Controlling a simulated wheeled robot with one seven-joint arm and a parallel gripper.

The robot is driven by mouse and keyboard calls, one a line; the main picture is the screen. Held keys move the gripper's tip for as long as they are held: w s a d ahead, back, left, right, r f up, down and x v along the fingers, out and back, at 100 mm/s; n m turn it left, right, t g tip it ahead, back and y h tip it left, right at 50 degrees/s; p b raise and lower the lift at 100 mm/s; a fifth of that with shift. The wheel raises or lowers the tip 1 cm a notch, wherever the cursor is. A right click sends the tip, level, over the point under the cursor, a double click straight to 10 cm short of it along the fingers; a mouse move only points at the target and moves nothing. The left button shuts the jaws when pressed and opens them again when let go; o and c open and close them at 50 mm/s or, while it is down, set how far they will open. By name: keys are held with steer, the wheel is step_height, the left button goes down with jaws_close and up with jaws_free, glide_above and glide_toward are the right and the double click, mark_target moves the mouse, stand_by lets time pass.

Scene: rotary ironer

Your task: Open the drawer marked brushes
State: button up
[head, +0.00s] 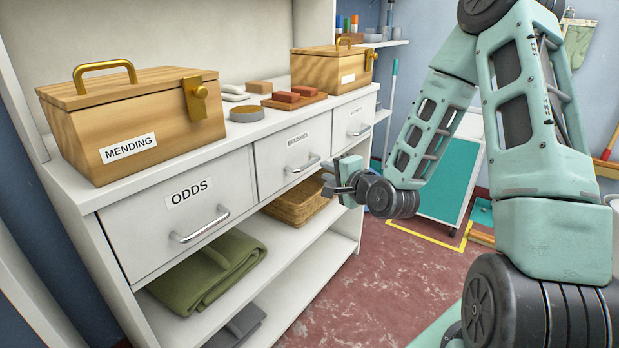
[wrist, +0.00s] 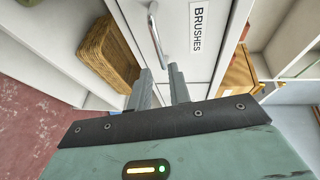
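The brushes drawer (head: 281,160) is the middle of three white drawers and looks shut. Its label BRUSHES (wrist: 198,28) and its bar handle (wrist: 155,36) show in the wrist view; the handle (head: 303,164) also shows in the head view. My gripper (head: 332,184) is in front of the drawer row, to the right of and a little below the handle in the head view. In the wrist view its two fingers (wrist: 159,75) are apart with nothing held. The handle's near end lies just ahead of the gap between them; the exact distance is unclear.
The odds drawer (head: 165,219) is on the left and another drawer (head: 352,122) on the right. The mending box (head: 140,125) and a second wooden box (head: 330,68) stand on top. A wicker basket (head: 295,205) and green cloth (head: 208,274) lie below. The red floor (head: 375,275) in front is clear.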

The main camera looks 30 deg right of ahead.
mark_target(310, 165)
steer(key=b, duration=0.3)
steer(key=shift+w+a+f, duration=0.1)
steer(key=shift+w+f, duration=0.15)
steer(key=shift+f, duration=0.15)
steer(key=w, duration=0.3)
steer(key=w+b, duration=0.1)
steer(key=w, duration=0.1)
steer(key=w+f, duration=0.1)
steer(key=w, duration=0.2)
steer(key=shift+w+b, duration=0.35)
jaws_close()
